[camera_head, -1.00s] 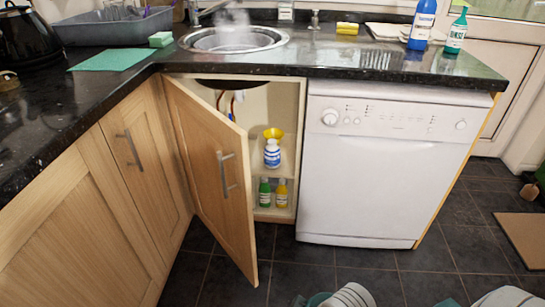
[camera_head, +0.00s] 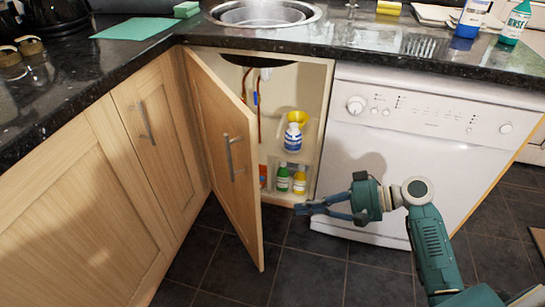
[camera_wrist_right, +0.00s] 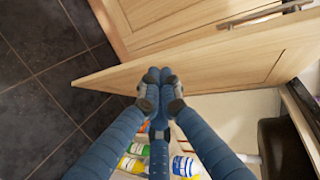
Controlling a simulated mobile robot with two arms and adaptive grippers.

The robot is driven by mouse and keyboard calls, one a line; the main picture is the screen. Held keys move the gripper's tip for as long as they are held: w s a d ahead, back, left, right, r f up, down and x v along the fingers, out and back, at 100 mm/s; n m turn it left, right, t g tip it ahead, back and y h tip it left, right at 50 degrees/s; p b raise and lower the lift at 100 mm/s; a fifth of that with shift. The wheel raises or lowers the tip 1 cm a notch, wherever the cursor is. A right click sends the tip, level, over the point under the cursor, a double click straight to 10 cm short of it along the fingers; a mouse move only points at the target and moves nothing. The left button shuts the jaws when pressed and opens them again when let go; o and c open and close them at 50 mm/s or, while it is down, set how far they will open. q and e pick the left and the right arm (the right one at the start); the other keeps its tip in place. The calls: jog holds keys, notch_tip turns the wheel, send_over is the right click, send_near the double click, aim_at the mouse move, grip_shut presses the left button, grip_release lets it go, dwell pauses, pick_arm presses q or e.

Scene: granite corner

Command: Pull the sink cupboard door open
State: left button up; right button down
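The sink cupboard door (camera_head: 222,150) is light wood with a vertical metal bar handle (camera_head: 233,157). It stands well open, swung out to the left from the cupboard below the sink. My right gripper (camera_head: 298,208) is in front of the cupboard's lower right, to the right of the door's free edge and apart from it in the head view. In the right wrist view its fingertips (camera_wrist_right: 158,76) are together and empty, with the door (camera_wrist_right: 200,55) beyond them. My left gripper is out of view.
Inside the cupboard (camera_head: 318,110) are a blue-and-white bottle (camera_head: 293,136), a yellow item (camera_head: 297,117), and green (camera_head: 283,179) and yellow (camera_head: 299,181) bottles below. A white dishwasher (camera_head: 420,140) stands to the right. Dark tiled floor (camera_head: 310,270) is clear before the door.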

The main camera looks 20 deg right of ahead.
jog(key=w+d+r+m+t+y, duration=0.1)
jog(key=w+d+r+t+y, duration=0.15)
jog(key=r, duration=0.35)
jog(key=w+d+r+m+t+y, duration=0.1)
jog(key=d+r, duration=0.2)
jog(key=r, duration=0.3)
pick_arm(q)
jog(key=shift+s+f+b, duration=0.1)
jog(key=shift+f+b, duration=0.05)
jog(key=shift+b, duration=0.2)
pick_arm(e)
jog(key=s+a+x, duration=0.1)
jog(key=s+x, duration=0.1)
jog(key=x, duration=1)
jog(key=shift+a, duration=0.5)
jog(key=shift+w+f, duration=0.1)
jog(key=shift+a, duration=0.1)
